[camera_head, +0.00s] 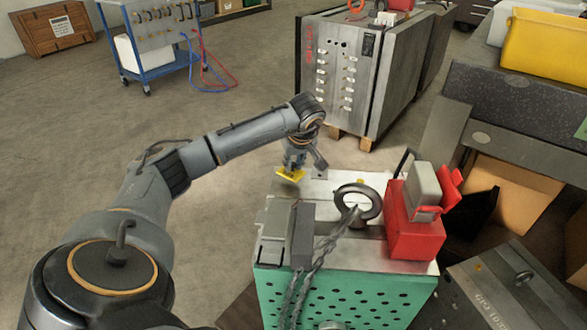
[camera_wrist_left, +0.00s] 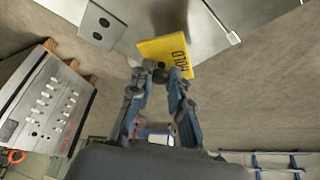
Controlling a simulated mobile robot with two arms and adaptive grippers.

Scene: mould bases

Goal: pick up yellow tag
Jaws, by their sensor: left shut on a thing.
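The yellow tag (camera_wrist_left: 163,50) with dark "HOLD" lettering is between the fingertips of my left gripper (camera_wrist_left: 160,78) in the left wrist view. My left gripper is shut on the tag. In the head view the yellow tag (camera_head: 289,175) shows at the tip of my left gripper (camera_head: 292,168), near the back left edge of the green and metal mould base (camera_head: 340,297). I cannot tell whether the tag still touches the mould base. My right gripper is not in view.
An eye ring (camera_head: 345,203) with a chain and a red toolbox-like object (camera_head: 413,232) stand on the mould base. A large metal block (camera_head: 340,75) stands behind. A blue cart (camera_head: 160,45) is at the back left. Open floor lies at left.

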